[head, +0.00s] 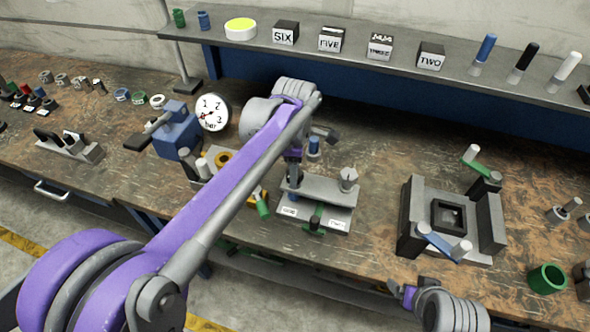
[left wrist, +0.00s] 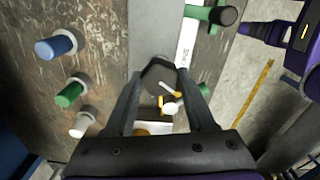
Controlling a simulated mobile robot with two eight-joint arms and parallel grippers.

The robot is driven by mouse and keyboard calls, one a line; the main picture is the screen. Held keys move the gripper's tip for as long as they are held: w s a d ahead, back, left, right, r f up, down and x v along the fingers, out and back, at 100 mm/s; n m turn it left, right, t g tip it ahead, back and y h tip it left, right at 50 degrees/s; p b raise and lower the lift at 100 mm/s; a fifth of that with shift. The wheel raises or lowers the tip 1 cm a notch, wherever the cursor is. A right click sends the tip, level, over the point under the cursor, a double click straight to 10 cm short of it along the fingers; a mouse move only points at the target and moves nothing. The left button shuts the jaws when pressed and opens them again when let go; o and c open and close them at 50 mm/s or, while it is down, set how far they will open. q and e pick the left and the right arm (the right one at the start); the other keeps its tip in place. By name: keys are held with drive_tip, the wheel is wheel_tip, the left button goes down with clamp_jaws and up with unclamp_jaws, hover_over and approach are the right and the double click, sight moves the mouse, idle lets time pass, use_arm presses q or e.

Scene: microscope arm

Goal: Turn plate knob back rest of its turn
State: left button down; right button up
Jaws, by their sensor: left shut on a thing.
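A grey plate (head: 322,190) sits on a fixture with white labels in the middle of the bench in the head view. A grey hexagonal knob (head: 348,176) stands at its right end. My left gripper (head: 292,172) is over the plate's left end, its fingertips partly hidden by my arm. In the left wrist view, my left gripper (left wrist: 161,80) is shut on a dark, roundish knob (left wrist: 158,74), seen between the fingertips. My right gripper (head: 402,293) is low near the bench's front edge, apart from the plate; its opening is unclear.
A green handle (head: 315,218) projects at the fixture's front. A pressure gauge (head: 213,113) stands to the left, and a dark square fixture (head: 452,220) to the right. Bare bench lies between the plate and that fixture.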

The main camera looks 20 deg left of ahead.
use_arm(q)
drive_tip(key=n, duration=0.6)
drive_tip(key=shift+f+n, duration=0.1)
drive_tip(key=shift+n, duration=0.2)
idle(0.5)
drive_tip(key=shift+c, duration=1.2)
unclamp_jaws()
wheel_tip(320, 180, up, 11)
drive_tip(key=shift+p, duration=0.35)
